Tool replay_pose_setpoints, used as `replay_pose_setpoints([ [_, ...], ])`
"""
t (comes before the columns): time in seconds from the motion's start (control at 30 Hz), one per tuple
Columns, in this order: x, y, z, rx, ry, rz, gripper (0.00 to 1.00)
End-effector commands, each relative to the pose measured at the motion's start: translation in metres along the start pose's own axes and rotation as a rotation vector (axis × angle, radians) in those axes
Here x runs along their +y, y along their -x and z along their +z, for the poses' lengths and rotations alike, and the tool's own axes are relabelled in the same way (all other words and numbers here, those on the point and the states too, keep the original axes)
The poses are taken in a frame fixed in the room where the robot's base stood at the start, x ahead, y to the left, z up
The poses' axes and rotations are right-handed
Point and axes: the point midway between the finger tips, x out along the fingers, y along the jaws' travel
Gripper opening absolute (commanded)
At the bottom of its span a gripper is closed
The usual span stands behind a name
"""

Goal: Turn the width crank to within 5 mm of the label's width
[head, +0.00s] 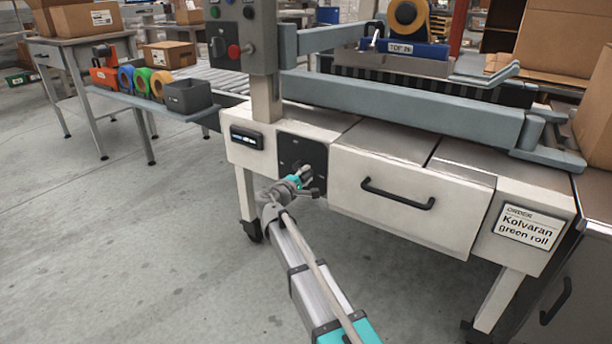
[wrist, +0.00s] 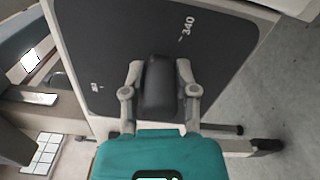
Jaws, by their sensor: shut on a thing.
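The width crank's dark handle (wrist: 158,88) stands between the two grey fingers of my gripper (wrist: 159,76) in the wrist view. My gripper is shut on it, one finger on each side. Behind it is a dark dial plate (wrist: 130,35) with a "340" mark at upper right and a smaller, unreadable mark at lower left. In the head view my gripper (head: 306,177) is at the lower part of the black crank plate (head: 300,150) on the machine's front and covers most of the crank. A small dark display (head: 246,138) sits left of the plate; its figures are too small to read.
A drawer with a black handle (head: 397,195) is right of the crank. An order card (head: 530,227) reads "Kolvaran green roll". Cardboard boxes (head: 170,54), colored tape rolls and a grey bin (head: 187,96) stand at left. The floor at front left is clear.

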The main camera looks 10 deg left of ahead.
Motion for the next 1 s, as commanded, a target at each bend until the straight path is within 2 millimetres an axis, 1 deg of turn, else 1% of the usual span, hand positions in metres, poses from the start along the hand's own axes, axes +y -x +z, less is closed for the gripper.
replay_pose_setpoints([
  [0.03, -0.0052, -0.0009, 0.0018, -0.007, -0.035, -0.004, 0.0],
  [0.1, -0.0072, -0.0009, 0.001, -0.007, -0.084, -0.004, 0.0],
  [0.4, -0.0119, -0.0009, -0.0016, -0.006, -0.215, -0.004, 0.0],
  [0.9, -0.0121, -0.0009, -0.0024, -0.005, -0.237, -0.004, 0.0],
  [0.93, -0.0121, -0.0009, -0.0025, -0.005, -0.236, -0.004, 0.41],
  [1.0, -0.0119, -0.0008, -0.0028, -0.004, -0.236, -0.003, 0.54],
])
